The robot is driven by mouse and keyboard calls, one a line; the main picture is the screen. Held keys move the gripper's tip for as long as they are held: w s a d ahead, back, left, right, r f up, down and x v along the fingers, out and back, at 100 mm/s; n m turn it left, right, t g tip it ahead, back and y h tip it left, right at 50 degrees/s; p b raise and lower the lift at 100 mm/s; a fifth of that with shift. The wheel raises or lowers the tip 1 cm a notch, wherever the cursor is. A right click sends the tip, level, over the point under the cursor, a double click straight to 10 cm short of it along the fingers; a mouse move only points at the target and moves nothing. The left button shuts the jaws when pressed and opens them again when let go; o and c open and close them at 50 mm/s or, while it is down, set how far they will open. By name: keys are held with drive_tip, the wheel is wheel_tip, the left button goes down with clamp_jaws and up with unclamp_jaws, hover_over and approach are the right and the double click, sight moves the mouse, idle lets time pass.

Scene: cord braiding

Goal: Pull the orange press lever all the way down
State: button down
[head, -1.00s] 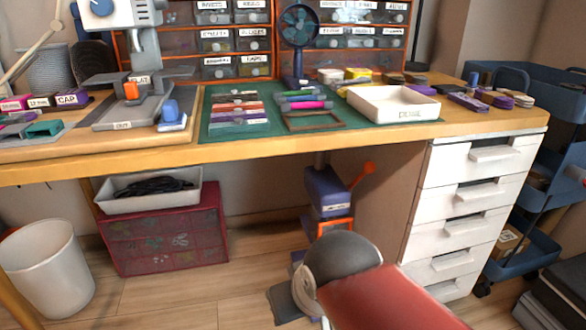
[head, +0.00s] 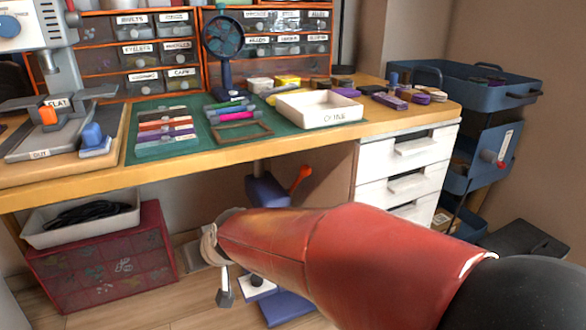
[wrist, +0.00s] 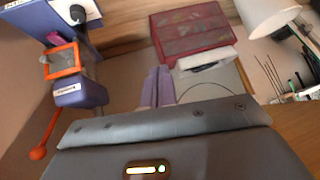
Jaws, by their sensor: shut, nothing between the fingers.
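The orange press lever (head: 299,178) sticks up and to the right from the blue-purple press (head: 266,190) under the table in the head view. My red arm hides much of the press below it. In the wrist view the lever (wrist: 48,130) shows at the lower left with its round knob, beside the press body (wrist: 80,93) and its orange frame. My gripper (wrist: 158,72) shows in the middle of the wrist view, its two narrow fingers together and empty. It is to the right of the press there, apart from the lever.
A maroon drawer box (head: 98,262) with a white tray (head: 85,215) on it stands under the table at left. White drawers (head: 405,178) stand at right, and a blue cart (head: 470,95) beyond. The wooden tabletop edge (head: 240,152) runs above the press.

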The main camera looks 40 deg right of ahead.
drive_tip(key=w+d+f+m+t+h+p, duration=0.1)
drive_tip(key=w+d+f+h, duration=0.2)
drive_tip(key=w+d+h, duration=0.45)
drive_tip(key=w+d+f+m+h+p, duration=0.1)
drive_tip(key=w+d+f+h, duration=0.25)
drive_tip(key=d, duration=0.65)
drive_tip(key=s+d+r+n+h, duration=0.1)
drive_tip(key=d+r+h, duration=0.3)
drive_tip(key=r+h, duration=0.4)
drive_tip(key=n+h, duration=0.1)
drive_tip(key=h, duration=0.2)
drive_tip(key=shift+s+d+r+n+t+p, duration=0.2)
drive_tip(key=shift+s+r+n+t+p, duration=0.1)
drive_tip(key=shift+s+n, duration=0.1)
drive_tip(key=shift+w, duration=0.1)
wheel_tip(320, 180, up, 2)
drive_tip(key=b, duration=0.1)
hover_over(297, 182)
drive_tip(key=s+a, duration=0.3)
drive_tip(key=a, duration=0.1)
drive_tip(key=shift+w+d+r, duration=0.1)
drive_tip(key=shift+w+d, duration=0.1)
